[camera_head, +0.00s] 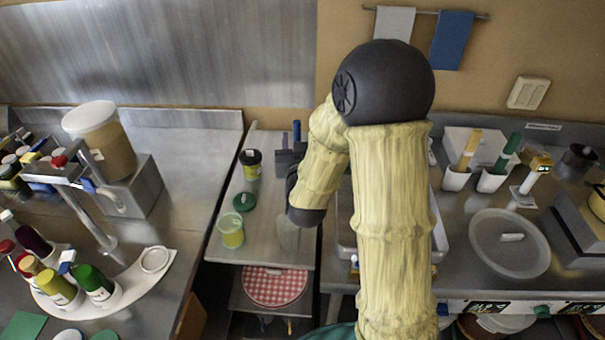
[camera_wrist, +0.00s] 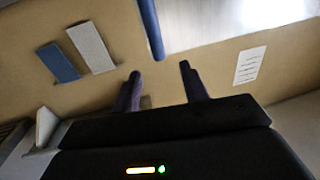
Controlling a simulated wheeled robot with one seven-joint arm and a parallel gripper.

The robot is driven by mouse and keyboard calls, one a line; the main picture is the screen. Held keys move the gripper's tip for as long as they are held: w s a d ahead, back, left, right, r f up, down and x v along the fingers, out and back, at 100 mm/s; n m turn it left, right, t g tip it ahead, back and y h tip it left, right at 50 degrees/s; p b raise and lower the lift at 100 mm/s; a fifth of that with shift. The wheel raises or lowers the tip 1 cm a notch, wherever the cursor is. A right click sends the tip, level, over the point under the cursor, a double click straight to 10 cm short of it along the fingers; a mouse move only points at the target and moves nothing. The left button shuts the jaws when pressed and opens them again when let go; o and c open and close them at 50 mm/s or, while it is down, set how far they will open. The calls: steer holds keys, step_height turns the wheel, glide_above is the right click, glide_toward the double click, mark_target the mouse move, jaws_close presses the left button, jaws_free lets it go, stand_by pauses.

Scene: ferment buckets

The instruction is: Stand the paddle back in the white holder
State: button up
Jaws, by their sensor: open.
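My gripper (camera_head: 291,132) is open, its dark fingers pointing up and away beside the jar on the narrow middle counter. In the wrist view its two fingers (camera_wrist: 160,84) stand apart with only wall behind the gap. Two white holders stand on the right counter: the left holder (camera_head: 455,179) has a tan paddle (camera_head: 468,148) upright in it, the right holder (camera_head: 491,182) a green paddle (camera_head: 508,150). My gripper is well left of both, touching neither. No loose paddle can be made out; my arm hides part of the right counter.
A dark-labelled jar (camera_head: 251,164), a green lid (camera_head: 243,201) and a beaker of yellow-green liquid (camera_head: 231,231) stand near my gripper. A tray (camera_head: 437,235) is partly behind my arm. A round translucent lid (camera_head: 510,256) lies right. Bottles and a bucket (camera_head: 100,137) fill the left counter.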

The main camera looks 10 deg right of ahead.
steer(key=s+a+b, duration=0.1)
steer(key=s+b, duration=0.9)
steer(key=b, duration=0.4)
steer(key=shift+a, duration=0.3)
steer(key=shift+f, duration=0.1)
stand_by(0.9)
step_height(320, 180, down, 11)
steer(key=s+n+g+y+p, duration=0.2)
steer(key=s+g+y+p, duration=0.15)
steer(key=g, duration=0.45)
steer(key=s+d+f+g+p, duration=0.3)
steer(key=s+f+g, duration=0.3)
steer(key=s, duration=0.3)
steer(key=shift+g+h, duration=0.35)
steer(key=shift+g, duration=0.25)
